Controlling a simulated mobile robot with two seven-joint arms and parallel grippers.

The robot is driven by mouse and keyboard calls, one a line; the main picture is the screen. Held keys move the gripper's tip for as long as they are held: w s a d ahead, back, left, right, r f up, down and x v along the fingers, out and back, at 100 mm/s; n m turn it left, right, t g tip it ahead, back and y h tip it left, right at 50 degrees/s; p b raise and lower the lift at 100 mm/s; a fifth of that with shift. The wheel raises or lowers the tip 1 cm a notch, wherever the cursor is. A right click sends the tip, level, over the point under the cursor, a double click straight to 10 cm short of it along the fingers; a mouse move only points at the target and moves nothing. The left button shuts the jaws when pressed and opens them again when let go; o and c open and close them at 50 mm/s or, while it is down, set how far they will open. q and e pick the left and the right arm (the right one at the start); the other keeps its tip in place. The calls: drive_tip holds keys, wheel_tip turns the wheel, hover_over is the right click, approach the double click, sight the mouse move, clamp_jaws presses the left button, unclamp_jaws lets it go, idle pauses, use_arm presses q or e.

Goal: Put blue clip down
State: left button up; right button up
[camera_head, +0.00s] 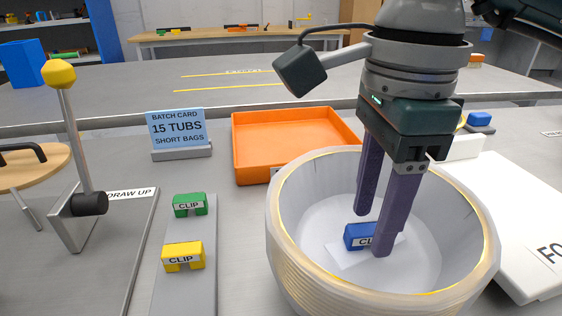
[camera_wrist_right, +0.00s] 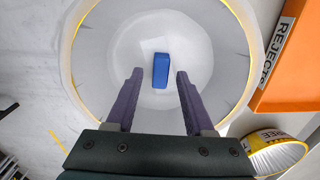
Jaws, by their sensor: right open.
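The blue clip (camera_head: 357,235) lies on the white floor inside a large round pale tub (camera_head: 290,255). My right gripper (camera_head: 371,232) reaches down into the tub, its two purple fingers apart near the clip. In the right wrist view the blue clip (camera_wrist_right: 161,71) lies beyond the fingertips and between their lines, with a gap on each side. The right gripper (camera_wrist_right: 157,73) is open and holds nothing. In the head view a finger hides part of the clip's label. My left gripper is not in view.
A green clip (camera_head: 190,205) and a yellow clip (camera_head: 183,256) sit on a grey strip left of the tub. An orange tray (camera_head: 285,140) stands behind it, marked REJECTS in the wrist view. A batch card (camera_head: 177,129) stands at the back left. A white board (camera_head: 510,225) lies right.

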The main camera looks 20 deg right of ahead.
sight(370, 230)
wheel_tip(370, 230, up, 11)
drive_tip(key=p, duration=0.1)
drive_tip(key=shift+f+p, duration=0.2)
drive_tip(key=shift+p, duration=0.15)
